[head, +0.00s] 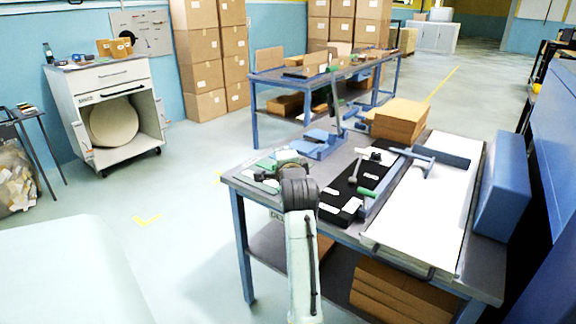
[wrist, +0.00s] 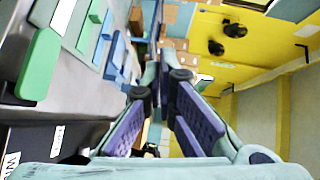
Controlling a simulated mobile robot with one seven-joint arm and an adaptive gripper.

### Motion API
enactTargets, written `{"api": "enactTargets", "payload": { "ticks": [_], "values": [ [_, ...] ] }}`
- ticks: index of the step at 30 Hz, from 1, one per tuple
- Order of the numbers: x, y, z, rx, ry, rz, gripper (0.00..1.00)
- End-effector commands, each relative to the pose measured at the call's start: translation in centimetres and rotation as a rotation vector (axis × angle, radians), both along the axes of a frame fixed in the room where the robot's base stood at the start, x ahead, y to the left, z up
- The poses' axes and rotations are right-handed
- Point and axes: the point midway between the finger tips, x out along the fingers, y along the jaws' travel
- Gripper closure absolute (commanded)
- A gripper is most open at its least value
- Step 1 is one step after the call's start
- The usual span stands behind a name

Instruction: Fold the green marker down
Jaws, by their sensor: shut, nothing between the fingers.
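A green marker piece (head: 367,192) shows in the head view at the near part of the black strip, beside the white sheet. Another green piece (head: 335,69) tops a slim raised arm at the table's far side. I cannot tell which is the task's marker. In the wrist view a rounded green plate (wrist: 39,66) is close at left, and a smaller green piece (wrist: 96,14) is above it. My gripper (wrist: 160,86) is shut and empty, apart from the green plate. In the head view my wrist hides its fingertips.
The workbench (head: 262,188) carries blue parts (head: 318,144), a black strip with white labels (head: 345,196), a white sheet (head: 430,205), a brown box (head: 400,118) and a blue block (head: 503,185). A second bench (head: 262,77) stands behind. Open floor (head: 180,245) lies left.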

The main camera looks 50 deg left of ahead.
Motion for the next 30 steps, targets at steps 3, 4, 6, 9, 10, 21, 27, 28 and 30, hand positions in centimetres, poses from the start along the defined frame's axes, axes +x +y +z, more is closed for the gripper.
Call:
{"api": "enactTargets", "payload": {
  "ticks": [3, 4, 6, 9, 10, 21, 27, 28, 30],
  "values": [
    [-1.4, -0.2, 1.3, 0.001, -0.003, 0.003, 1.0],
    [-1.7, -0.3, 1.6, 0.002, -0.003, 0.003, 1.0],
    [-2.1, -0.4, 2.0, 0.001, -0.002, 0.002, 1.0],
    [-2.3, -0.5, 2.3, 0.001, 0.0, 0.001, 1.0],
    [-2.4, -0.5, 2.4, 0.001, 0.0, 0.001, 1.0],
    [-2.4, -0.5, 2.4, -0.001, -0.001, 0.001, 1.0],
    [-2.4, -0.5, 2.4, -0.001, -0.001, 0.001, 1.0],
    [-2.4, -0.5, 2.4, -0.001, -0.001, 0.001, 1.0],
    [-2.4, -0.5, 2.4, -0.001, -0.001, 0.001, 1.0]
  ]
}}
